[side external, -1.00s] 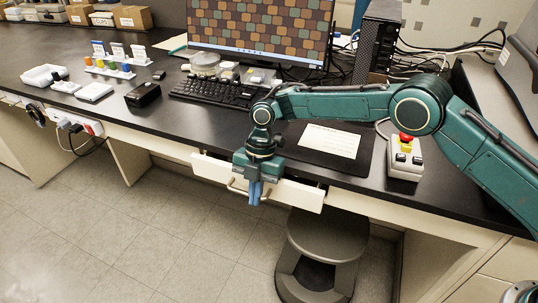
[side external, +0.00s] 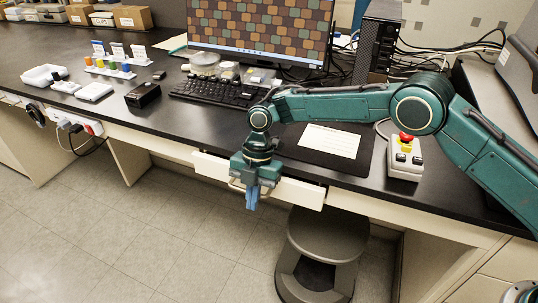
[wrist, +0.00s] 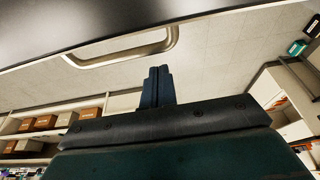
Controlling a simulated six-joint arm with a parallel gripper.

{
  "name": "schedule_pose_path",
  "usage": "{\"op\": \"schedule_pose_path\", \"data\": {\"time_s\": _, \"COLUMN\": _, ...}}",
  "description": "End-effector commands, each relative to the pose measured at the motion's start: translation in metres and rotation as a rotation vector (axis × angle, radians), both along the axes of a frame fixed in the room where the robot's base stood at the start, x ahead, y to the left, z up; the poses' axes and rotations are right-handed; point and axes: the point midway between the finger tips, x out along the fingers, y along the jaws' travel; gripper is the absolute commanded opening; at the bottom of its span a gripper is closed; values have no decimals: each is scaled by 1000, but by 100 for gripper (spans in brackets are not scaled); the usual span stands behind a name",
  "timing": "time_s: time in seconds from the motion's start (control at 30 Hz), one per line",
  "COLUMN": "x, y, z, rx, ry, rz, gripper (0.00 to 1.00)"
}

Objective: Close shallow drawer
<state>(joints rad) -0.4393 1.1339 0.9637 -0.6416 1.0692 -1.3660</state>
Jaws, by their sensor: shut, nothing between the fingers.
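The shallow drawer (side external: 300,193) is a cream front under the black desk top. It appears to stand a little out from the desk face. Its metal bar handle (wrist: 125,52) shows in the wrist view, with a gap behind the bar. My gripper (side external: 252,197) hangs pointing down in front of the drawer, and hides the middle of the front and most of the handle in the side view. Its blue fingers (wrist: 157,85) are together and empty, beside the handle in the wrist view. I cannot tell whether they touch the handle or the drawer front.
A dark stool (side external: 320,255) stands on the floor below and right of the drawer. On the desk are a keyboard (side external: 212,90), a dark mat with a paper (side external: 330,140), and a control box with a red button (side external: 404,155). The floor left of my gripper is clear.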

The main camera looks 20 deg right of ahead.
Motion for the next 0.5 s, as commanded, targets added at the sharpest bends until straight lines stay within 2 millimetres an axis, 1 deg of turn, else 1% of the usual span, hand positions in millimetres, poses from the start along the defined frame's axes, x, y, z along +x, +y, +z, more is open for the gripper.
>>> {"op": "schedule_pose_path", "data": {"time_s": 0.03, "x": -5, "y": 5, "z": 0, "rx": 1, "ry": 1, "rz": 3, "gripper": 0}}
{"op": "schedule_pose_path", "data": {"time_s": 0.5, "x": -51, "y": 51, "z": 0, "rx": 0, "ry": 1, "rz": 3, "gripper": 0}}
